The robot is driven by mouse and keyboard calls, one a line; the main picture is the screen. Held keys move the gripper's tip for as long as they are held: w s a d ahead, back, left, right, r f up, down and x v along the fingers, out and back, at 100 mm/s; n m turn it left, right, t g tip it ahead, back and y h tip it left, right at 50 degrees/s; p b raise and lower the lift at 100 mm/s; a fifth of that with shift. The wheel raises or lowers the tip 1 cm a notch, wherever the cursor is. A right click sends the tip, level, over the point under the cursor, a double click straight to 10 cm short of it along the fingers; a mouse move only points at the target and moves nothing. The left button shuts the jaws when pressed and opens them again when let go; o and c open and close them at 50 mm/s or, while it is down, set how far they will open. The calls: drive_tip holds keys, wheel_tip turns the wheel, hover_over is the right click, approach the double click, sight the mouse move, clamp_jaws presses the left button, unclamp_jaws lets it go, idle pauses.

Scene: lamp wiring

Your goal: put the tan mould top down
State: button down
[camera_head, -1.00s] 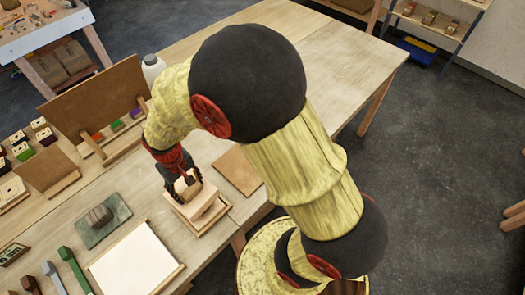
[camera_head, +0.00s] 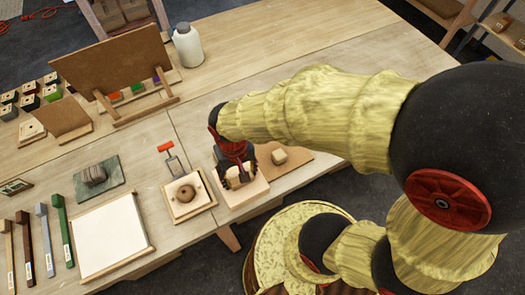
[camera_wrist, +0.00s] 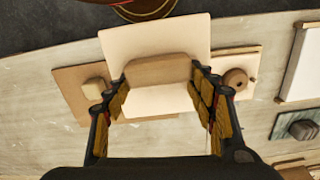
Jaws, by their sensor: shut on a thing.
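The tan mould top is a pale square plate (camera_head: 242,192) with a block-like handle (camera_wrist: 158,70); the plate also shows in the wrist view (camera_wrist: 155,35). My gripper (camera_head: 238,176) is shut on the handle, one finger at each end of it in the wrist view (camera_wrist: 158,82). The plate looks level and overlaps the mould base and the brown board in the wrist view; its height above the table is hard to tell. The square mould base (camera_head: 205,204) lies just left of it, with a round brown piece with a hole (camera_head: 186,193) on it.
A brown board (camera_head: 300,163) with a small pale block (camera_head: 279,156) lies right of the plate. A red-handled scraper (camera_head: 171,160), a white sheet (camera_head: 110,235) and a grey lump on a green slab (camera_head: 94,175) lie left. A white bottle (camera_head: 187,46) stands behind. Bare table lies farther back.

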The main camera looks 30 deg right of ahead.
drive_tip(key=shift+w+d+f+b, duration=0.25)
drive_tip(key=shift+w+d+f, duration=0.75)
drive_tip(key=shift+w+f, duration=1.05)
drive_tip(key=shift+w+d+f+b, duration=0.2)
drive_tip(key=shift+w+d+f, duration=0.8)
drive_tip(key=shift+w+f, duration=1.1)
drive_tip(key=shift+w+d+f+b, duration=0.25)
drive_tip(key=shift+w+d+f, duration=0.75)
drive_tip(key=shift+w+f, duration=1.05)
drive_tip(key=shift+s+f, duration=0.2)
drive_tip(key=shift+f, duration=0.1)
drive_tip(key=c, duration=0.7)
unclamp_jaws()
